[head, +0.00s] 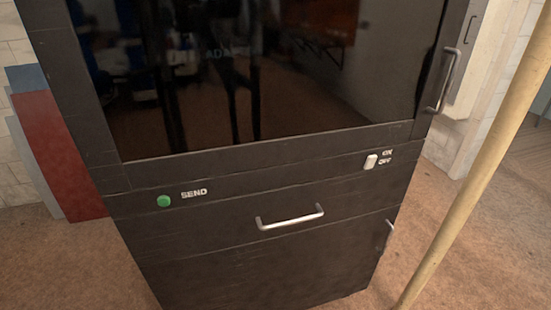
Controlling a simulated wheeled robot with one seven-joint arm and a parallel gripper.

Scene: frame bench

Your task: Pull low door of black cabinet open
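The black cabinet (225,195) stands upright in the middle of the head view. Its low door (270,275) is the bottom front panel and looks shut. A small metal handle (389,234) is at that door's upper right edge. Above it is a drawer-like panel (190,228) with a horizontal silver handle (290,217). The large dark glass door (260,80) on top has a vertical handle (444,80) at its right. The lowest part of the cabinet is cut off by the picture's bottom edge. My gripper is not in view.
A tan pole (475,170) slants across the right side, in front of the floor beside the cabinet. A red panel (62,155) stands at the left. The cabinet has a green SEND button (164,201) and a white ON/OFF switch (371,161). Brown floor (490,250) shows at right.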

